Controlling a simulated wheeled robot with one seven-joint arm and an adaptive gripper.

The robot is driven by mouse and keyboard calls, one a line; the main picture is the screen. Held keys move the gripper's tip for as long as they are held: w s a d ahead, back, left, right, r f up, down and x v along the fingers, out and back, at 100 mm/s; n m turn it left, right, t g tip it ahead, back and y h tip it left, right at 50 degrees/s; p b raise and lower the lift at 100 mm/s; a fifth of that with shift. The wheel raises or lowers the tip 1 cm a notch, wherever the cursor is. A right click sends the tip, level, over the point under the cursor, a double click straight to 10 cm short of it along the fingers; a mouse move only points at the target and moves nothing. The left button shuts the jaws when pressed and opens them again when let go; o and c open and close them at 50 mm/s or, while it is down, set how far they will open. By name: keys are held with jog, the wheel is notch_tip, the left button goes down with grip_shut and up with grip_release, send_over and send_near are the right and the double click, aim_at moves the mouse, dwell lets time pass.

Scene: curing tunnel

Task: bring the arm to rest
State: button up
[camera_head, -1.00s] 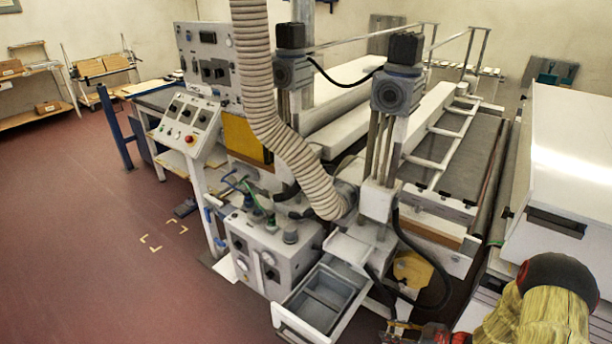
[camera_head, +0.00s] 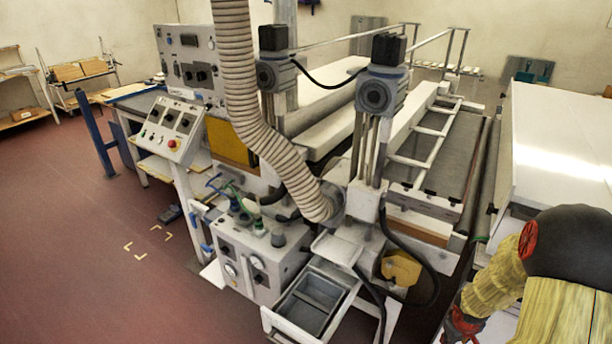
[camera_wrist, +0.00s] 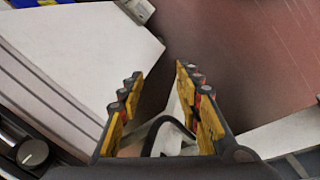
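My gripper (camera_wrist: 160,78) shows in the wrist view with its two yellow-padded, dark-tipped fingers spread apart. I see nothing held between them. Behind the gap are a dark curved hose (camera_wrist: 168,124) and pale surfaces. In the head view my arm is at the lower right, bent, with a yellow sleeve and a black joint. The gripper's fingers cannot be made out in that view.
The white-topped cabinet (camera_head: 560,135) stands behind my arm at the right. The machine (camera_head: 375,95) with its ribbed hose (camera_head: 245,90) fills the middle. A drawer (camera_head: 310,305) is pulled out at the front.

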jog(key=s+a+r+t+y, duration=0.1)
jog(key=s+a+r, duration=0.3)
jog(key=a+r, duration=0.5)
jog(key=s+a+r+m+t+y, duration=0.1)
jog(key=s+a+r, duration=0.4)
jog(key=a+r, duration=0.4)
jog(key=s+a+r+t, duration=0.2)
jog(key=s+a+r, duration=0.3)
jog(key=a+r, duration=0.5)
notch_tip(320, 180, up, 8)
jog(key=shift+f+m+y, duration=0.2)
jog(key=shift+m+y, duration=0.2)
